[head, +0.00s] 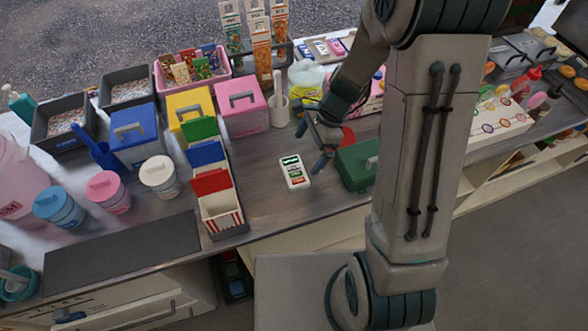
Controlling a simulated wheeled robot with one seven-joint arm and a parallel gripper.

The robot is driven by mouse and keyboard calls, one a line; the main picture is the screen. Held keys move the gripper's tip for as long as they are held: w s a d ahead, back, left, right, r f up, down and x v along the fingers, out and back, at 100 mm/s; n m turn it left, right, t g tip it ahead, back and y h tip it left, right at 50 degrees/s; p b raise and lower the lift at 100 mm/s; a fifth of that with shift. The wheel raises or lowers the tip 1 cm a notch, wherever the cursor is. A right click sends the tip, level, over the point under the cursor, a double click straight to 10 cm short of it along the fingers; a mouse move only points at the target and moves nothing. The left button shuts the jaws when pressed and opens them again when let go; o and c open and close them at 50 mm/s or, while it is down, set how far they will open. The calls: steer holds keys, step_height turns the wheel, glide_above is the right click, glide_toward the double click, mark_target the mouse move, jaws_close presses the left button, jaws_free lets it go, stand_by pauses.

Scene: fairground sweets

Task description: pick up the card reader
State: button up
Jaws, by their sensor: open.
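The card reader (294,172) is a small white slab with a dark strip and rows of green and red on its face. It lies flat on the wooden counter, near the middle of the head view. My gripper (313,146) is open and empty, just above and to the right of the card reader in the picture. Its fingers look apart from the reader, and its exact height over the counter is hard to tell. The whole top of the reader shows.
A green box (357,163) stands right of the reader, partly behind my arm. A row of coloured card bins (211,184) stands to its left. A white cup (279,110) with a stick and a pink box (241,106) stand behind. Bare counter (270,205) lies around the reader.

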mark_target(296, 168)
steer(key=shift+p+x, duration=0.35)
steer(key=shift+x, duration=4.05)
steer(key=c, duration=0.8)
